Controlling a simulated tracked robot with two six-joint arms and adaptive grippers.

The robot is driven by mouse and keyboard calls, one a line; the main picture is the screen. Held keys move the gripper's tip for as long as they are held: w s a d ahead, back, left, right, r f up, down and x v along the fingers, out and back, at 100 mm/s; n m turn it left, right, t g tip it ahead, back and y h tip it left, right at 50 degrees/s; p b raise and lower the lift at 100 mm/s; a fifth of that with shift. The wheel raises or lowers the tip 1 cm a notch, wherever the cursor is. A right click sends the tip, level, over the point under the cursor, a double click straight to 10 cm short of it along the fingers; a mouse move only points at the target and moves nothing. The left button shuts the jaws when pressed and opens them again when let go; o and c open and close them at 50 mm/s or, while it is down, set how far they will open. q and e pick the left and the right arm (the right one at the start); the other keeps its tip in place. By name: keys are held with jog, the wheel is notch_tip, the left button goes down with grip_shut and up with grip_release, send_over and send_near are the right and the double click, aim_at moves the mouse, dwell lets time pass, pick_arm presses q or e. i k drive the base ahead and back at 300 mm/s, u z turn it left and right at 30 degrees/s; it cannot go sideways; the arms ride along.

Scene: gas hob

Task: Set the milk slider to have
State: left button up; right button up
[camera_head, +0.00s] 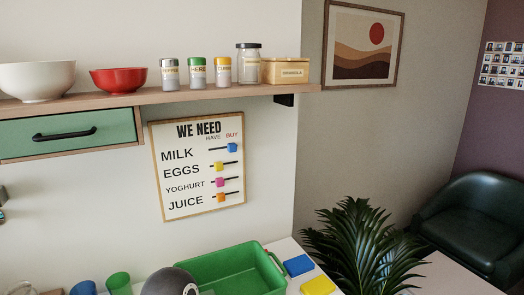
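The framed "WE NEED" board (198,166) hangs on the white wall under the shelf, with HAVE and BUY headings. The milk slider (232,147) is a blue block at the right end of its dark track, under BUY. Below it the yellow eggs slider (219,166), pink yoghurt slider (220,182) and orange juice slider (221,197) sit further left on their tracks, toward the HAVE side. Neither gripper can be made out. Small grey and blue pieces show at the left edge, too cut off to identify. A dark round part at the bottom looks like my arm.
A wooden shelf (150,104) with bowls, jars and a box runs above the board; a green drawer (66,134) hangs at its left. A green crate (226,270), cups (118,283) and blue and yellow blocks (318,285) stand below. The space before the board is clear.

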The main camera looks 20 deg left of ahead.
aim_at(231, 147)
jog(key=z, duration=0.65)
jog(key=k, duration=1.6)
jog(key=u, duration=0.3)
jog(key=i, duration=1)
jog(key=z, duration=0.05)
